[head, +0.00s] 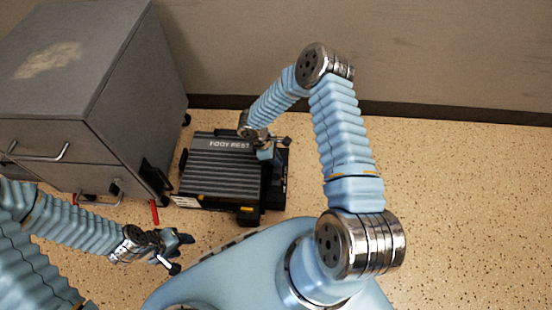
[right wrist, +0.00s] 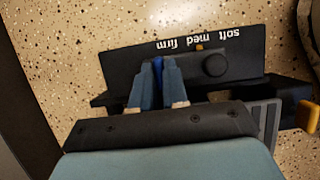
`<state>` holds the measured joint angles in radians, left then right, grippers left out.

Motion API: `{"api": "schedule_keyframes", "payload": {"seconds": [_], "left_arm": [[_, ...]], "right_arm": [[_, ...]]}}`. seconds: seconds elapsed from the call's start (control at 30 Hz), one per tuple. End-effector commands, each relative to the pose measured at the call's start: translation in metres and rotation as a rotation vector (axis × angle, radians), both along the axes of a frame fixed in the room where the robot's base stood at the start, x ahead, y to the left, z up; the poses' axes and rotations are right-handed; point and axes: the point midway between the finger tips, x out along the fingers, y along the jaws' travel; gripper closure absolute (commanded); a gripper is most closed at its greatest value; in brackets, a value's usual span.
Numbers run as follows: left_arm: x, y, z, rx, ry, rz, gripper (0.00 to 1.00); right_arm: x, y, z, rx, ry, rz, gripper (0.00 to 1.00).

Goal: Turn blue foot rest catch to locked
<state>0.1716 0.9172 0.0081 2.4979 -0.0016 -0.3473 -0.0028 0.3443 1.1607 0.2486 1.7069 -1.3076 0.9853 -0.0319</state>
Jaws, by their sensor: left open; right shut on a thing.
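The foot rest (head: 215,175), a dark ribbed platform marked "FOOT REST", lies on the floor beside the cabinet. In the right wrist view, its black side panel (right wrist: 245,62) carries the words "soft med firm", upside down. My right gripper (right wrist: 158,75) is shut on the blue catch (right wrist: 158,66), a small part mostly hidden between the fingers. In the head view my right gripper (head: 265,153) is at the right side of the foot rest. My left gripper (head: 180,253) is open and empty, low at the left, apart from the foot rest.
A grey drawer cabinet (head: 60,60) stands close left of the foot rest. A round black knob (right wrist: 216,65) is beside my right fingers, and a yellow part (right wrist: 306,115) is further right. The wall (head: 430,50) is behind; the speckled floor (head: 460,200) is clear at right.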

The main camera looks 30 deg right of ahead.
Motion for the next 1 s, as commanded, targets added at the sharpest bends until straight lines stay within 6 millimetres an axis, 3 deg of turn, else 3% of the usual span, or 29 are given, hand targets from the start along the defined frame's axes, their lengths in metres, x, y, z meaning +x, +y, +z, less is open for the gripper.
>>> {"api": "schedule_keyframes", "payload": {"seconds": [0.37,1.0], "left_arm": [[0.0,-0.001,-0.009,-0.002,0.001,-0.001,0.48],[0.0,-0.001,-0.04,-0.004,-0.001,0.0,0.48]], "right_arm": [[0.002,-0.001,-0.001,-0.001,-0.003,-0.098,1.0],[0.004,-0.003,-0.001,0.001,-0.002,-0.669,1.0]]}}
